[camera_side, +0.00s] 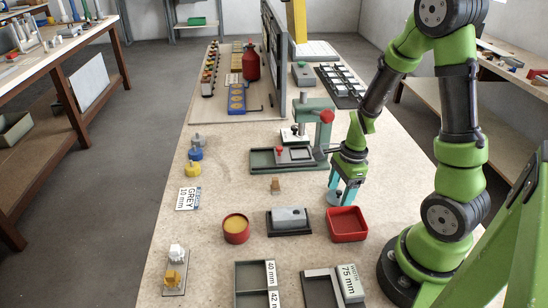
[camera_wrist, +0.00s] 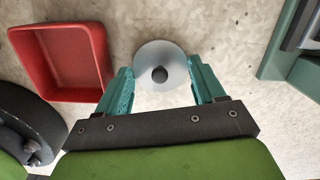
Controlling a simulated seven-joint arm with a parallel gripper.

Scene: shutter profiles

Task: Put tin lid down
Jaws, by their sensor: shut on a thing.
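The tin lid (camera_wrist: 160,65) is a round pale grey disc with a dark knob at its middle. My gripper (camera_wrist: 160,80) is shut on it, with one teal finger at each side of the disc. In the side view, my gripper (camera_side: 343,195) is low over the table behind the red tray, and the lid (camera_side: 336,201) is partly hidden between the fingers. I cannot tell whether the lid touches the table. An open round red tin (camera_side: 236,238) with a yellow filling stands to the left, apart from the gripper.
The red tray (camera_side: 347,238) is just in front of my gripper; it also shows in the wrist view (camera_wrist: 25,55). A grey block on a dark base (camera_side: 290,220) stands between tin and tray. A green press (camera_side: 318,145) stands behind. Bare table (camera_side: 225,185) lies left.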

